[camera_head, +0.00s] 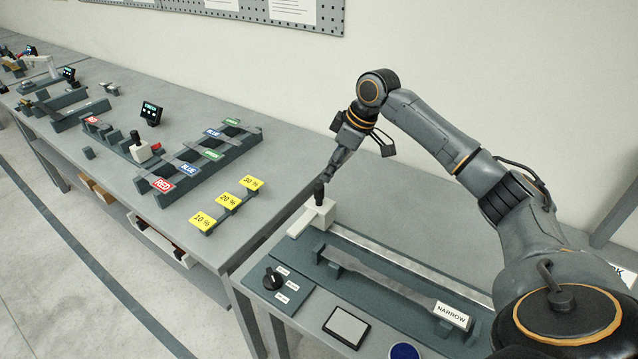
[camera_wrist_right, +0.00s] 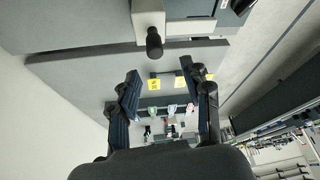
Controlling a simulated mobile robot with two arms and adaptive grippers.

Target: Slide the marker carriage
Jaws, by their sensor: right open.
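The marker carriage (camera_head: 318,217) is a white block with an upright black knob (camera_head: 319,190), at the far left end of a long pale rail (camera_head: 400,262) on the near bench. My right gripper (camera_head: 338,162) hangs just above and beside the knob, pointing down. In the right wrist view the white carriage (camera_wrist_right: 149,13) and its black knob (camera_wrist_right: 154,42) are at the top, beyond the fingertips. The right gripper (camera_wrist_right: 162,76) is open there with nothing between its fingers. In the head view I cannot tell whether a finger touches the knob. My left gripper is not in view.
A grey frame with a NARROW label (camera_head: 451,315) lies in front of the rail. A black dial (camera_head: 273,278) is at the bench's near left. Yellow percent signs (camera_head: 228,199) and a rack with coloured labels (camera_head: 205,155) stand on the other bench.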

